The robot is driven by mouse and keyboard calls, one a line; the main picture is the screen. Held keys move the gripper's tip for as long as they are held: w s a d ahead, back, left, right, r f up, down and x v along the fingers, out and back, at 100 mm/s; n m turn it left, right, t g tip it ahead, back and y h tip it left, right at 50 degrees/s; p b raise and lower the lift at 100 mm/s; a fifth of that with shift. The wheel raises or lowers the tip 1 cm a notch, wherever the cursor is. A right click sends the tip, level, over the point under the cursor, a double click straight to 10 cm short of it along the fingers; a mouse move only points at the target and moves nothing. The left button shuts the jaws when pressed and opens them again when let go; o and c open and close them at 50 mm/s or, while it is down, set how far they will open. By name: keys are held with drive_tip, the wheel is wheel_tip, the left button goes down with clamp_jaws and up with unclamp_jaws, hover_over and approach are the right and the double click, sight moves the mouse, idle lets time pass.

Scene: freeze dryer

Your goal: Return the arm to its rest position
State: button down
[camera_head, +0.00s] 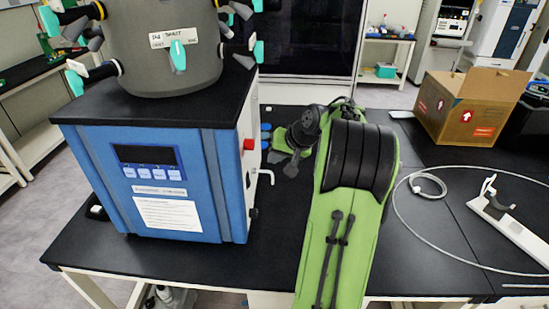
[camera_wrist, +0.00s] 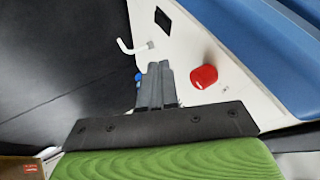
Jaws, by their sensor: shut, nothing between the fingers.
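My green and black arm (camera_head: 345,220) reaches forward over the black bench, just right of the blue freeze dryer (camera_head: 165,190). In the wrist view my gripper (camera_wrist: 155,68) shows two grey fingers side by side, closed together and empty. They point toward the white side panel of the freeze dryer (camera_wrist: 235,85). A red knob (camera_wrist: 203,77) is right of the fingertips, and a white bent handle (camera_wrist: 135,47) is beyond them to the left. I cannot tell whether the fingers touch the panel. The gripper fingers are hidden in the head view.
A cardboard box (camera_head: 470,105) stands at the back right of the black bench (camera_head: 430,255). A looped pale cable (camera_head: 400,210) and a white holder with a clamp (camera_head: 510,225) lie on the right. Valves with teal handles (camera_head: 178,57) ring the grey chamber (camera_head: 160,75) above the dryer.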

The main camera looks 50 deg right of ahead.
idle(0.3)
drive_tip(key=s+a+r+n+g, duration=0.1)
drive_tip(key=s+a+r+n, duration=0.15)
drive_tip(key=a, duration=0.95)
drive_tip(key=s+a+r+n+g, duration=0.1)
drive_tip(key=s+a+r+n, duration=0.15)
drive_tip(key=a, duration=0.95)
drive_tip(key=s+a+f+n, duration=0.1)
drive_tip(key=s+a+n, duration=0.1)
drive_tip(key=s+a, duration=0.2)
drive_tip(key=s+a+f+n, duration=0.1)
drive_tip(key=s+a, duration=0.3)
drive_tip(key=s, duration=0.7)
drive_tip(key=shift+n, duration=0.4)
drive_tip(key=shift+s+a+f, duration=0.1)
drive_tip(key=shift+s, duration=0.05)
